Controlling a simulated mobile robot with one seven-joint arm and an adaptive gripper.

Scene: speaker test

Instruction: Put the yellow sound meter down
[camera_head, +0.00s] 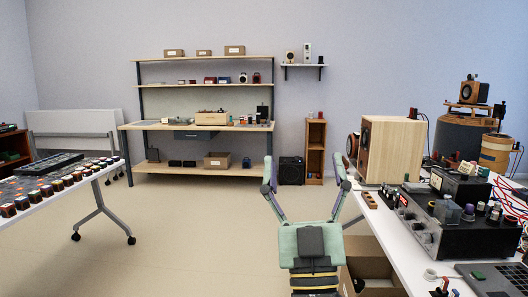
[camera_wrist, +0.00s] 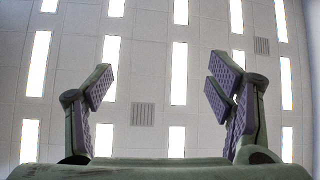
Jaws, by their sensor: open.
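My gripper (camera_head: 304,172) is in the lower middle of the head view, with its two fingers spread wide and pointing up. In the wrist view my gripper (camera_wrist: 163,82) is also open, with nothing between its purple pads. Behind the fingers the wrist view shows only the ceiling with bright light panels. I cannot make out a yellow sound meter in either view.
A white table (camera_head: 388,246) at the right holds a wooden speaker (camera_head: 397,150) and a black instrument (camera_head: 440,222). An open cardboard box (camera_head: 376,291) is below it. A left table (camera_head: 112,166) carries rows of small blocks. A workbench (camera_head: 190,127) stands behind; the middle floor is clear.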

